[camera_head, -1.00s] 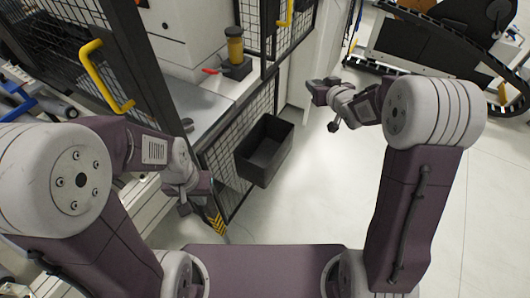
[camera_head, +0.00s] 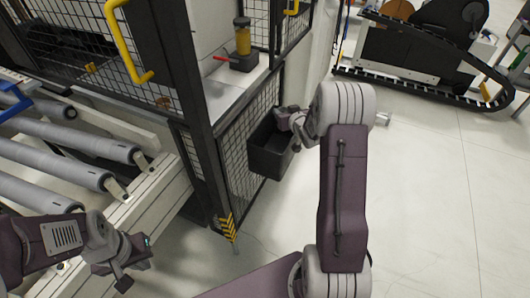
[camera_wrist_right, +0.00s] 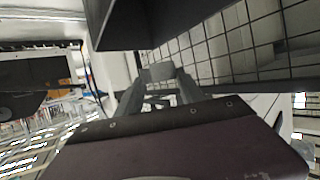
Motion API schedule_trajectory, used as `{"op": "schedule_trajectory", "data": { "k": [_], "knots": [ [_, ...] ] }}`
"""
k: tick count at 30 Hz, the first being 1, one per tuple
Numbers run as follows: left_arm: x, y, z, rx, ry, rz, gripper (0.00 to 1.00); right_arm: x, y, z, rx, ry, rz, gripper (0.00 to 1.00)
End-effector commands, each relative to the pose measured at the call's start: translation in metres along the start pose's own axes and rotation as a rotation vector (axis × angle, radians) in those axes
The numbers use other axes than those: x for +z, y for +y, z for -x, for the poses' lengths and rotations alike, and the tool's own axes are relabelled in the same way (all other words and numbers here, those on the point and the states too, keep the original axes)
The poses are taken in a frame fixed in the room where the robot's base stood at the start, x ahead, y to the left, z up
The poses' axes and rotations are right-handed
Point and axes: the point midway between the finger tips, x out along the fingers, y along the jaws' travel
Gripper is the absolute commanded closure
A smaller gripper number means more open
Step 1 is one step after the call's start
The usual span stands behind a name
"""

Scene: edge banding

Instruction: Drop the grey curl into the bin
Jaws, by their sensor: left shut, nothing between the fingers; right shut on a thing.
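The bin (camera_head: 262,160) is a dark open-topped box beside the mesh fence in the head view. My right gripper (camera_head: 284,118) is at its upper right rim, overlapping the opening; I cannot tell how far above it is. In the right wrist view a dark wall of the bin (camera_wrist_right: 125,25) fills the top, and the fingers (camera_wrist_right: 158,82) are shut on a small pale grey piece (camera_wrist_right: 158,72), which looks like the grey curl. The curl cannot be made out in the head view. My left gripper (camera_head: 132,264) is shut and empty at the lower left.
The mesh fence (camera_head: 232,150) and its dark post stand directly left of the bin. A roller conveyor (camera_head: 70,145) runs along the left, near my left arm. The floor (camera_head: 430,190) to the right is clear.

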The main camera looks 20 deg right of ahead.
Motion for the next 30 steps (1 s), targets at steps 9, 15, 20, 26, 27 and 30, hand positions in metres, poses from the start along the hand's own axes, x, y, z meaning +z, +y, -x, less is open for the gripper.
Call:
{"op": "schedule_trajectory", "data": {
  "k": [9,15,20,26,27,30],
  "knots": [
    [0.001,0.000,-0.009,0.000,0.000,0.000,1.00,0.010,0.003,-0.004,0.005,-0.001,-0.002,0.93],
    [0.003,-0.001,-0.033,0.000,0.000,0.000,1.00,0.036,0.003,-0.014,0.004,-0.002,-0.002,0.93],
    [0.005,-0.001,-0.051,0.000,0.000,0.000,1.00,0.055,0.003,-0.022,0.004,-0.001,-0.002,0.93],
    [0.005,-0.001,-0.051,0.000,0.000,0.000,1.00,0.057,0.003,-0.023,0.004,0.000,-0.001,0.93],
    [0.005,-0.001,-0.051,0.000,0.000,0.000,1.00,0.056,0.003,-0.023,0.004,0.000,-0.002,0.93],
    [0.005,-0.001,-0.051,0.000,0.000,0.000,1.00,0.056,0.003,-0.023,0.004,0.000,-0.002,0.47]
  ]
}}
